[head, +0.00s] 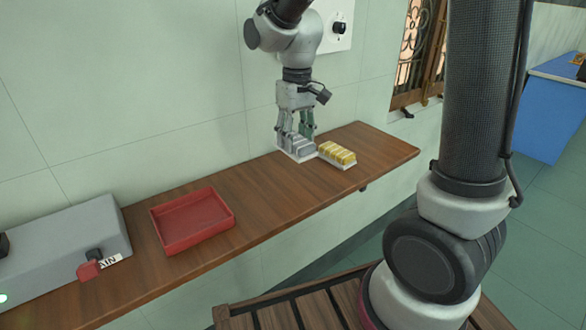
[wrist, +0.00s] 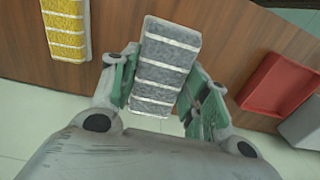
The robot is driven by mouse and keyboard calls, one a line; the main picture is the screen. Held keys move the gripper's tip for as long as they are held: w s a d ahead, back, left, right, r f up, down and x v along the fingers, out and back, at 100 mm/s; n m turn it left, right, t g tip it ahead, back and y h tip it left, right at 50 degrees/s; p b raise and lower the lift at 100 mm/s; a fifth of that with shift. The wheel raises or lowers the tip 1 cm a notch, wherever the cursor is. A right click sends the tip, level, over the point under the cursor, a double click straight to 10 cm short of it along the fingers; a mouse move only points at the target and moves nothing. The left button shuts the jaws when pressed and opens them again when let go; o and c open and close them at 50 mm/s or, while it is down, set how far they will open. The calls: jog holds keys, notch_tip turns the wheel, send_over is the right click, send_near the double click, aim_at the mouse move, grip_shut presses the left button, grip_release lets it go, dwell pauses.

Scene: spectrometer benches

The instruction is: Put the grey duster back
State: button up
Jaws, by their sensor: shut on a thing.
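The grey duster (head: 300,147), a ribbed grey block with pale stripes, is at the far part of the wooden shelf, close to the wall. My gripper (head: 296,135) points down over it and is shut on it, with a finger on each long side. In the wrist view the grey duster (wrist: 168,62) lies between the green-padded fingers. A white patch (head: 295,157) shows under and around it in the head view. I cannot tell whether the duster rests on it or hangs just above.
A yellow duster (head: 337,154) lies close to the right of the grey one. A red tray (head: 193,221) stands nearer on the shelf (head: 262,199), and a grey box (head: 70,245) with a red switch is at its left. The shelf between tray and dusters is clear.

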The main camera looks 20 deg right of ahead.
aim_at(297, 138)
notch_tip(297, 138, down, 8)
jog(key=shift+f, duration=0.1)
jog(key=shift+f, duration=0.1)
dwell(0.3)
jog(key=o, duration=1.3)
jog(key=shift+c, duration=0.2)
notch_tip(297, 138, up, 12)
jog(key=shift+d+r, duration=0.15)
jog(key=shift+r, duration=0.05)
jog(key=s+d+r+m+t, duration=0.1)
jog(key=s+d+r+t, duration=0.1)
jog(key=s+d, duration=0.5)
jog(key=s+d+r+m+t, duration=0.2)
jog(key=s+d, duration=0.5)
jog(key=s, duration=0.5)
jog(key=shift+d+r+m, duration=0.25)
jog(key=shift+r+m, duration=0.05)
jog(key=shift+r, duration=0.55)
